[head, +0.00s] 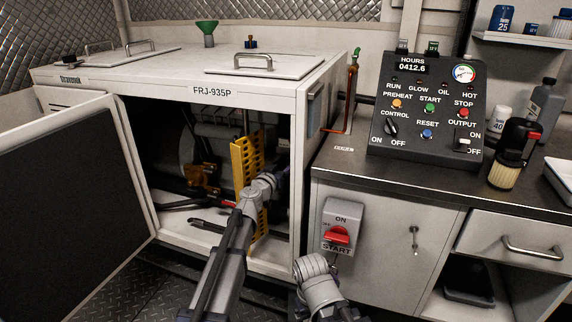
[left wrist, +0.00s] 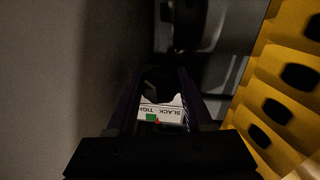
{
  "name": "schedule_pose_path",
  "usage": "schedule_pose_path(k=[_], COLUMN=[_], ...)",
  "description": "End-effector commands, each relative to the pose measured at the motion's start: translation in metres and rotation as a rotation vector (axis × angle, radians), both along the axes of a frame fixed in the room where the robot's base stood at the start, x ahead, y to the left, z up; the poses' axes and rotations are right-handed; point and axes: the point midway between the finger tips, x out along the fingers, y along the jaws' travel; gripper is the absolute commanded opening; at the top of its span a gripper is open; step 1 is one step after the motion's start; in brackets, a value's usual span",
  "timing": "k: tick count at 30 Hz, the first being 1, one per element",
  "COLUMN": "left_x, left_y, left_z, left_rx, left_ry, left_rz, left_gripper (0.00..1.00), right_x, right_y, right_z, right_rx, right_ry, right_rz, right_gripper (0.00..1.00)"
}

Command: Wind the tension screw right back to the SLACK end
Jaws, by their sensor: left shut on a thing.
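The tension screw (left wrist: 158,84) shows as a dark rounded shape between the fingers in the left wrist view, its outline hard to make out. My left gripper (left wrist: 160,92) is shut on it. A white label (left wrist: 172,113) just below reads SLACK towards the right and TIGHT, partly cut off, towards the left, with the lettering upside down. A green patch (left wrist: 151,117) and a small red mark beside it lie under the TIGHT end and middle. In the head view my left arm reaches into the open cabinet and the fingers are hidden there. My right gripper is out of view.
A yellow perforated guard (head: 243,165) stands close beside my left wrist; it fills the right of the left wrist view (left wrist: 275,100). The white cabinet door (head: 75,190) hangs open at left. A red switch (head: 338,235) and control panel (head: 428,110) are at right.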

Motion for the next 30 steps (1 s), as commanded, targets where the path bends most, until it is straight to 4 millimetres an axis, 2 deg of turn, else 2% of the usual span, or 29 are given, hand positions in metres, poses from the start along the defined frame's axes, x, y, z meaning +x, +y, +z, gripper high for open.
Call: schedule_pose_path(k=[5,12,17,18,26,30], left_x=[-0.0003,-0.0003,-0.0004,-0.0004,-0.0002,-0.0002], left_y=[-0.0004,-0.0006,-0.0006,-0.0006,-0.0005,-0.0004], left_z=[-0.0002,-0.0003,0.0000,0.0000,0.0000,0.0000], left_rx=[-0.005,-0.121,-0.119,-0.118,-0.118,-0.118], left_ry=[0.002,0.039,0.038,0.039,0.039,0.039], left_rz=[-0.001,-0.001,-0.001,-0.001,-0.001,0.000], left_gripper=[0.00,0.00,0.00,0.53,0.81,0.81], right_x=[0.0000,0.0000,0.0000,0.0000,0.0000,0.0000], right_y=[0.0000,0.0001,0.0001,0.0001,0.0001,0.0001], right_z=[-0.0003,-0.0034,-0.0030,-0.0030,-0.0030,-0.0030], right_rx=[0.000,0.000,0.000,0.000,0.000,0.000], right_ry=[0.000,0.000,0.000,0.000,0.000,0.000], right_rz=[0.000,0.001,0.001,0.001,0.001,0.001], right_gripper=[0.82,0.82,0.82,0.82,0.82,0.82])
